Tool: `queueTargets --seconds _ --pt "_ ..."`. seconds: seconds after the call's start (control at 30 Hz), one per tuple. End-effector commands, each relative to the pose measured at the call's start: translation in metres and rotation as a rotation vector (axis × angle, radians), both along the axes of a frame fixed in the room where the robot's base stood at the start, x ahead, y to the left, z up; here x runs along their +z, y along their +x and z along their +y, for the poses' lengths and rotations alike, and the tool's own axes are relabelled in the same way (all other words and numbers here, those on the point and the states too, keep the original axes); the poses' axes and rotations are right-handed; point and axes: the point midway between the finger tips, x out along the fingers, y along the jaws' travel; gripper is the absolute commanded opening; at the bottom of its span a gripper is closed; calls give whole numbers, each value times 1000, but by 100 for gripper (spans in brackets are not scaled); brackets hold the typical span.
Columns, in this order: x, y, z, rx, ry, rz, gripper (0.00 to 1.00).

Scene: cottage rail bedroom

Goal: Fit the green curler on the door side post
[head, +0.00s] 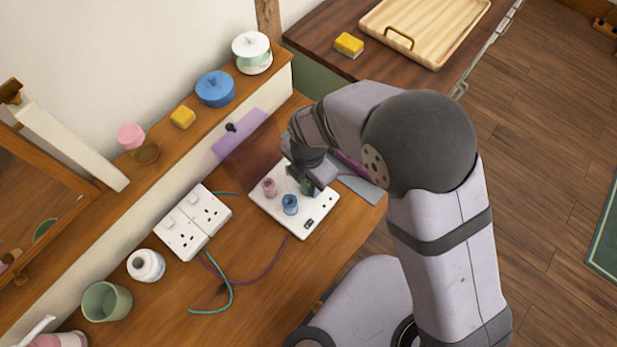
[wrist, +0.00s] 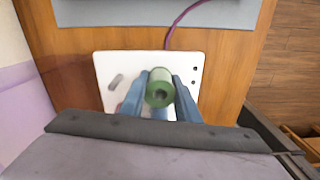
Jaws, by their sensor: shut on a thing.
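My gripper (head: 311,180) is over the far right part of a white plate (head: 268,212) on the wooden desk. It is shut on the green curler (wrist: 160,92), which sits between the two blue-grey fingers in the wrist view. In the head view only a little of the green curler (head: 306,188) shows below the gripper. I cannot tell whether it is around a post or above one. A pink curler (head: 269,187) and a blue curler (head: 290,205) stand upright on the plate. The white plate also shows in the wrist view (wrist: 120,66).
White sockets (head: 194,222), a white jar (head: 146,265) and a green cup (head: 106,301) stand left of the plate. Purple and teal cords lie on the desk. A grey sheet (head: 361,187) lies right of the plate. A shelf with a blue pot (head: 215,89) runs behind.

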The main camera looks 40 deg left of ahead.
Motion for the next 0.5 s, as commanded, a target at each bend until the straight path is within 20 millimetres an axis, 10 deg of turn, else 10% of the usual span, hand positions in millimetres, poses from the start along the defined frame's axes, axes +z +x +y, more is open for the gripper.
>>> queueTargets --seconds 0.23,0.27,0.33,0.5 --pt "0 0 0 0 1 0 8" --pt "0 0 0 0 1 0 32" --pt "0 0 0 0 1 0 48" --pt "0 0 0 0 1 0 51"
